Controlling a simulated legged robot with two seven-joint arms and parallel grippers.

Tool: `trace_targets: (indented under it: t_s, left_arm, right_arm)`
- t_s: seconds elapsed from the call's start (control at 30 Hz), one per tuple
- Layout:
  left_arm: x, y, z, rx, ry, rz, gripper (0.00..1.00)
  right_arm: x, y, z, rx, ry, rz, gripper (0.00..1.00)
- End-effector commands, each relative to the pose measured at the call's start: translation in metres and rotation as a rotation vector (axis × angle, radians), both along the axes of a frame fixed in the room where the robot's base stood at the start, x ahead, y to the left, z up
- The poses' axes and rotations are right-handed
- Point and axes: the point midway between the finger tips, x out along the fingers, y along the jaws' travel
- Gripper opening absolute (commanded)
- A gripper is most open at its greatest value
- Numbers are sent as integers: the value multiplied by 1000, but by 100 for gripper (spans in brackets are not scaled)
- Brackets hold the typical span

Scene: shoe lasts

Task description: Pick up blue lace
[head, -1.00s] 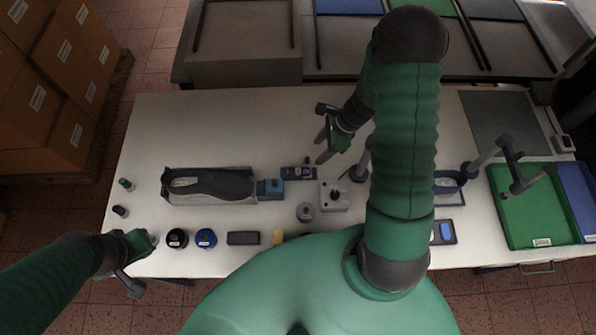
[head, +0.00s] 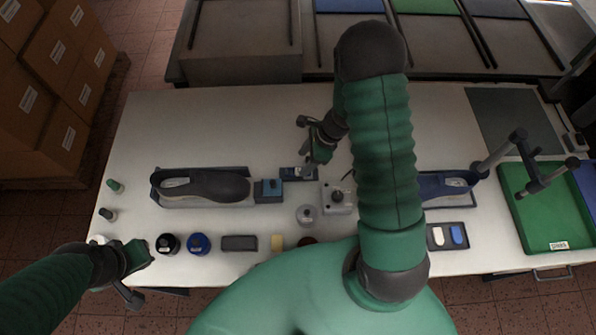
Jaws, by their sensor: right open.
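No lace strand is clear enough to name for certain. A round blue item (head: 198,243), perhaps a coil or tin, lies at the front left beside a black one (head: 168,243). A small dark-blue tray (head: 288,173) lies in the middle of the table; its contents are small and partly hidden. My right gripper (head: 311,160) is open, pointing down over the right end of this tray. Contact cannot be told. A blue oblong piece (head: 458,234) lies in a dark tray at the right. My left gripper (head: 140,270) is at the front left table edge, its jaws unclear.
A dark shoe last (head: 205,186) lies in a grey holder, with a blue block (head: 268,190) at its end. A grey control box (head: 339,197) stands right of my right gripper's tips. A green bin (head: 548,220) is far right. The back left table is clear.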

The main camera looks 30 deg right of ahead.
Motion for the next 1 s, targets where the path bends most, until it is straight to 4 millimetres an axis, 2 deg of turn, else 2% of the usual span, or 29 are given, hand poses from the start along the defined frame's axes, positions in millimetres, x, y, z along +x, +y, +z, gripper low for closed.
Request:
trace_targets:
  t_s: [0.13, 0.33, 0.43, 0.6, 1.0]
  left_arm:
    - [0, 0, 3, 0, 0, 0, 0]
    - [0, 0, 8, 0, 0, 0, 0]
    - [0, 0, 8, 0, 0, 0, 0]
    - [0, 0, 7, 0, 0, 0, 0]
    - [0, 0, 7, 0, 0, 0, 0]
  right_arm:
    - [1, 2, -15, 1, 1, -1, 55]
    - [7, 7, -50, 2, 1, -1, 55]
    - [8, 9, -57, 0, 0, -1, 55]
    - [8, 8, -57, -1, -2, -1, 55]
    - [8, 8, -57, -1, -2, -1, 4]
